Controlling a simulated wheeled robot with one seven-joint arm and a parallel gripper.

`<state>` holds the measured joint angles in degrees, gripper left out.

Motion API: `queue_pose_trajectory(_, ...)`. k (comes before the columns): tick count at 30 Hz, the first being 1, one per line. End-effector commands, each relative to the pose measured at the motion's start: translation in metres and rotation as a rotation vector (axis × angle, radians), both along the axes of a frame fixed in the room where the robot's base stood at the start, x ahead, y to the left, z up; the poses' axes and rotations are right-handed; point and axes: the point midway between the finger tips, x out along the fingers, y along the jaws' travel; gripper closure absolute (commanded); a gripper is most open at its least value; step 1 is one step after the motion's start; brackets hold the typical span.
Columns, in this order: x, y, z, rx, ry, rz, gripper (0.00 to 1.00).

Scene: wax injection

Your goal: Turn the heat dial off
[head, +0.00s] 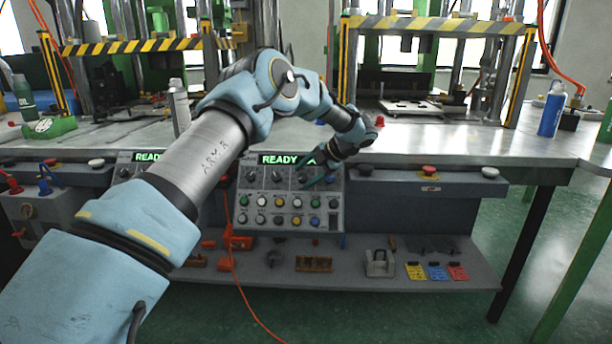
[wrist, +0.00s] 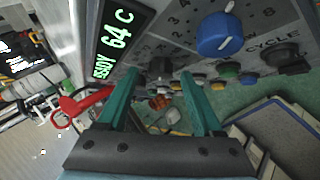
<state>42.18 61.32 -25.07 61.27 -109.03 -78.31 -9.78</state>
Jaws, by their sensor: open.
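The control panel (head: 290,208) faces me below the bench, with a lit green READY display and a row of dials over coloured buttons. My gripper (head: 312,184) is open at the panel's upper right, close to the dial row. In the wrist view its two green fingers (wrist: 159,78) point at the panel, and a dark dial (wrist: 160,68) shows between and beyond the tips. I cannot tell whether they touch it. A blue dial (wrist: 219,34) and a black dial (wrist: 286,60) near the word CYCLE are at the upper right. The heat dial's label is not readable.
The wrist view's display (wrist: 118,40) reads 64 C. A second panel (head: 145,157) is partly behind my arm. A red button (head: 429,171) sits right on the bench front. A lower shelf (head: 340,274) holds tools and coloured tags. An orange cable hangs in front.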

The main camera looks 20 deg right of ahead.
Motion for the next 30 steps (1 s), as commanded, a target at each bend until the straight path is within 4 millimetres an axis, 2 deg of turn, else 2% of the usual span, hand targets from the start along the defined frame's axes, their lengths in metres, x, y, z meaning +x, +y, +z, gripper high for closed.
queue_pose_trajectory(8, -0.005, -0.005, 0.007, -0.002, -0.001, -0.002, 0.32)
queue_pose_trajectory(21, -0.053, -0.036, 0.062, -0.002, -0.001, -0.002, 0.32)
queue_pose_trajectory(30, -0.065, -0.044, 0.076, -0.001, 0.000, 0.001, 0.32)
